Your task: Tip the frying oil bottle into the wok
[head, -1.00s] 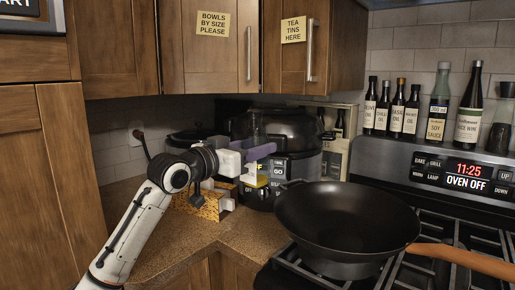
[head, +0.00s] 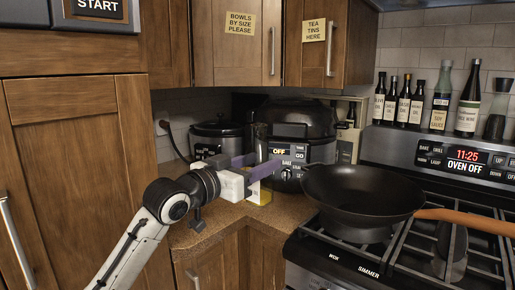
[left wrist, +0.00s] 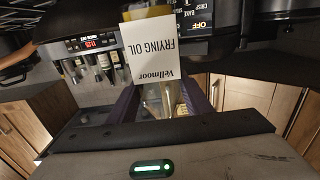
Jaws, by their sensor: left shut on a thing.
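The frying oil bottle (head: 261,194) is upright near the counter's back corner, in front of a black cooker. Its white label (left wrist: 158,48) reads "FRYING OIL", upside down, in the left wrist view. My left gripper (head: 256,168) is shut on the bottle, with purple fingers on either side, hiding its middle. Whether its base touches the counter is unclear. The black wok (head: 365,197) sits on the stove to the right of the bottle, apart from it, its wooden handle pointing right. The wok's inside looks empty where visible. My right gripper is not in view.
The black cooker (head: 298,122) and a smaller pot (head: 217,140) stand behind my left gripper. Several sauce bottles (head: 416,102) line the ledge above the oven panel (head: 465,166). Wall cabinets (head: 236,40) hang overhead. The counter's front (head: 215,232) is clear.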

